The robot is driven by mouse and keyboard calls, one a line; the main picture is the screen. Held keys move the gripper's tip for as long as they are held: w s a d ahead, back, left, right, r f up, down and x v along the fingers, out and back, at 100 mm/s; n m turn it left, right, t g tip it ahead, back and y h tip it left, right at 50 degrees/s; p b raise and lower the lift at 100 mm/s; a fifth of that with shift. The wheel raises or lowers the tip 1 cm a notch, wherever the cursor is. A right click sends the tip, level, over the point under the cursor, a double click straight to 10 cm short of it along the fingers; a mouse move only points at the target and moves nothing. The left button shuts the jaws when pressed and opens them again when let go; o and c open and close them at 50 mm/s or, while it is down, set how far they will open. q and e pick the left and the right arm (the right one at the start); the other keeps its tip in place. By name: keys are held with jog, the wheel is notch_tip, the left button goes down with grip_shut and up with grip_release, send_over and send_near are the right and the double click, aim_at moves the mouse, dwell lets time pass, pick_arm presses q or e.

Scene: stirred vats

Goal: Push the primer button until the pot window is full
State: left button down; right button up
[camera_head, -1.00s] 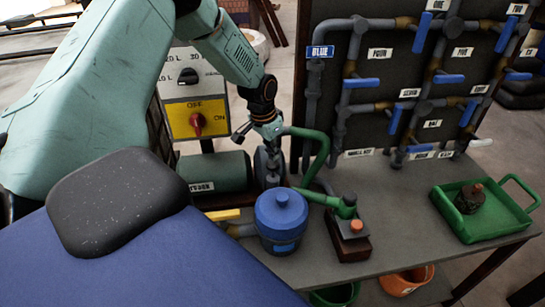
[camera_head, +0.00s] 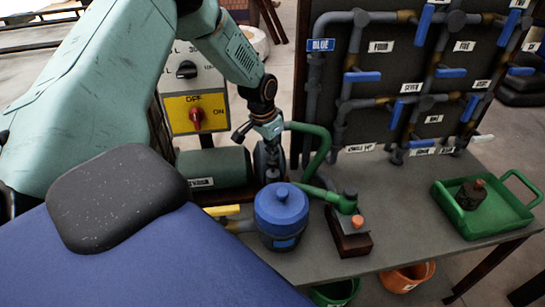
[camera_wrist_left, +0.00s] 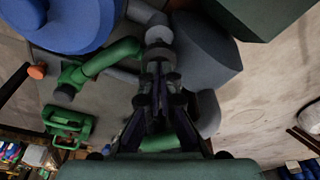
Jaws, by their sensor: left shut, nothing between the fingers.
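The blue lidded pot (camera_head: 281,212) stands on the grey bench; it also shows in the left wrist view (camera_wrist_left: 68,22). A small patch low on its front may be the window, but its level is too small to read. My left gripper (camera_head: 271,172) points down behind the pot, shut and empty. In the left wrist view its closed fingertips (camera_wrist_left: 157,72) are at a small grey round knob (camera_wrist_left: 158,36), perhaps the primer button. I cannot tell whether they touch it. My right gripper is not in view.
A green pipe (camera_head: 318,190) runs right from the pot to a brown block with an orange knob (camera_head: 357,221). A green motor (camera_head: 215,170) lies left of the gripper. A valve board (camera_head: 410,90) stands behind. A green tray (camera_head: 440,197) sits right; bare bench lies between.

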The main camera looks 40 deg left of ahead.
pick_arm(q)
jog(key=shift+f+b, duration=0.6)
jog(key=shift+f, duration=0.4)
jog(key=shift+r+p, duration=2.05)
jog(key=shift+p, duration=0.05)
notch_tip(320, 180, up, 6)
jog(key=p, duration=0.6)
